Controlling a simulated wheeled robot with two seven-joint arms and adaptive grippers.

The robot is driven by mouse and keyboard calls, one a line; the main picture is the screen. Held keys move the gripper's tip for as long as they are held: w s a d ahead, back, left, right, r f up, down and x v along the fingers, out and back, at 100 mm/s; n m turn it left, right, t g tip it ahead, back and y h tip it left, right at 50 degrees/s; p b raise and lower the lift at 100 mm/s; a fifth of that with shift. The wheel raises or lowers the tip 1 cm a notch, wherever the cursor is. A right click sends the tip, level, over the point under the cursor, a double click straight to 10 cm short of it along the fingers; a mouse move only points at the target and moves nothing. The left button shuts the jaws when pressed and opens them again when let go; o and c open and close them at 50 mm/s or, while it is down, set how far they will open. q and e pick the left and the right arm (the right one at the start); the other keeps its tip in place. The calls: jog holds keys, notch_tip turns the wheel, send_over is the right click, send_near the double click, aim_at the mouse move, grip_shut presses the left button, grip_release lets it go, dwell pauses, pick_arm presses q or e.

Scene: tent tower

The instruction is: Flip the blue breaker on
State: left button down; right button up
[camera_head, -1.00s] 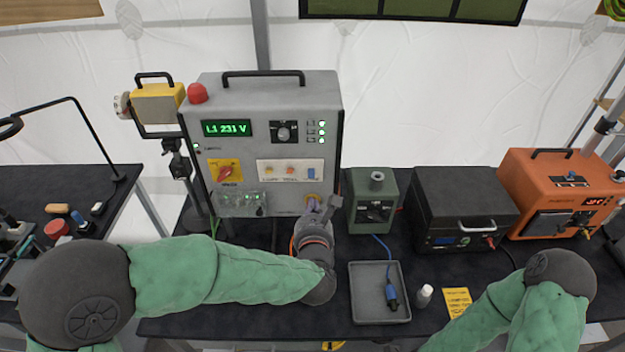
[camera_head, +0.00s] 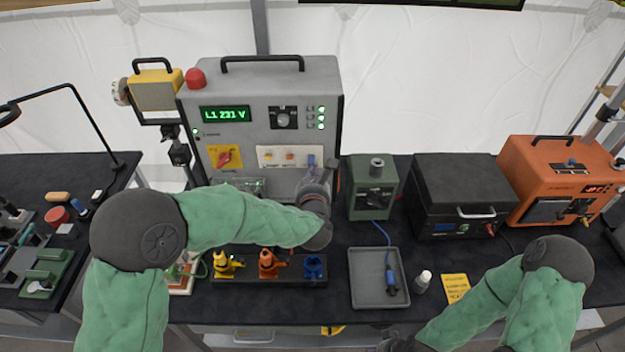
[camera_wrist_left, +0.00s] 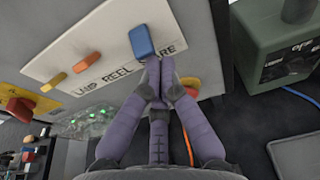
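The blue breaker (camera_wrist_left: 142,42) is at the right end of a white strip (camera_wrist_left: 105,50) on the grey power cabinet (camera_head: 260,95). Left of it on the strip are an orange breaker (camera_wrist_left: 88,61) and a yellow one (camera_wrist_left: 56,82). My left gripper (camera_wrist_left: 156,72) has its purple fingers together with nothing between them. Its tips are just below the blue breaker; I cannot tell whether they touch it. My right gripper (camera_head: 392,342) is barely in view at the bottom edge.
A green box (camera_head: 372,190) stands right of the cabinet, close to my left gripper. A red knob (camera_head: 225,156) is left of the strip. A grey tray (camera_head: 365,282) holds a blue connector. A rack (camera_head: 250,279) with colored plugs lies below my left arm.

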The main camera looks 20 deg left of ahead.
pick_arm(q)
jog(key=shift+w, duration=0.3)
jog(key=shift+s+r+g+p, duration=0.1)
jog(key=shift+g+p, duration=0.2)
jog(key=shift+p, duration=0.3)
jog(key=shift+p, duration=0.3)
jog(key=g+p, duration=0.2)
jog(key=p, duration=0.3)
jog(key=r+g+h+p, duration=0.1)
jog(key=g+p, duration=0.1)
jog(key=p, duration=0.2)
jog(key=r+g+h+p, duration=0.1)
jog(key=g+p, duration=0.1)
jog(key=p, duration=0.3)
jog(key=shift+s+r+p, duration=0.15)
jog(key=shift+s+p, duration=0.2)
dwell(1.0)
jog(key=shift+r, duration=0.15)
